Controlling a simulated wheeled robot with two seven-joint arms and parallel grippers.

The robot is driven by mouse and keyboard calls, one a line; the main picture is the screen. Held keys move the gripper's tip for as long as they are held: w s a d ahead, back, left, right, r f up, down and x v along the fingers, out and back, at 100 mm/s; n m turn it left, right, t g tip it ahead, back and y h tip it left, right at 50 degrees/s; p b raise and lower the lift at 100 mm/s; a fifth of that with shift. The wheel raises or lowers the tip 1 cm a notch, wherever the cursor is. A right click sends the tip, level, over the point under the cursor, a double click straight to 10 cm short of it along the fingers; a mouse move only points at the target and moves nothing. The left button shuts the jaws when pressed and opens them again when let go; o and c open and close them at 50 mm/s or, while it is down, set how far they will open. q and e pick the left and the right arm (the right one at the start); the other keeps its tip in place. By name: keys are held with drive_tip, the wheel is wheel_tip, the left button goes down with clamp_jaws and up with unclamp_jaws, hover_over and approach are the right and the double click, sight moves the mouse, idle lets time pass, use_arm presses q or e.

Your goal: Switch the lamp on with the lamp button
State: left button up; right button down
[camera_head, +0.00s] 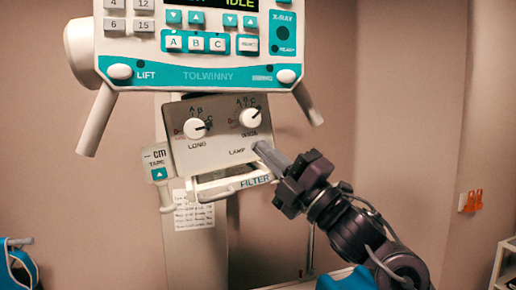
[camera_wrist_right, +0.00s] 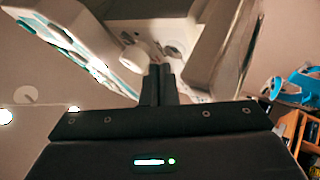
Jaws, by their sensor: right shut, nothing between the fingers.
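The grey control panel (camera_head: 222,160) carries two white knobs, the long knob (camera_head: 194,128) and a second knob (camera_head: 250,117) on the right. The word LAMP is printed at its lower right. My right gripper (camera_head: 259,148) is shut and empty, with its fingertips at the panel right beside the LAMP label. The lamp button itself is hidden behind the fingertips, and I cannot tell whether they touch it. My left gripper is not in view.
Above the panel is the white and teal console (camera_head: 200,75) with buttons, a lit display and two slanted handles. A tape unit (camera_head: 158,165) hangs at the left, and a filter rail (camera_head: 235,187) lies below. Orange hooks (camera_head: 470,200) are on the right wall.

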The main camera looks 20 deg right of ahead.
drive_tip(key=shift+w, duration=0.25)
drive_tip(key=shift+w, duration=0.4)
idle(1.4)
drive_tip(key=shift+s+a+f+b, duration=0.1)
drive_tip(key=shift+s+f+b, duration=0.15)
drive_tip(key=shift+f+b, duration=0.15)
drive_tip(key=shift+s+r, duration=0.1)
drive_tip(key=shift+s, duration=0.1)
drive_tip(key=shift+s, duration=0.15)
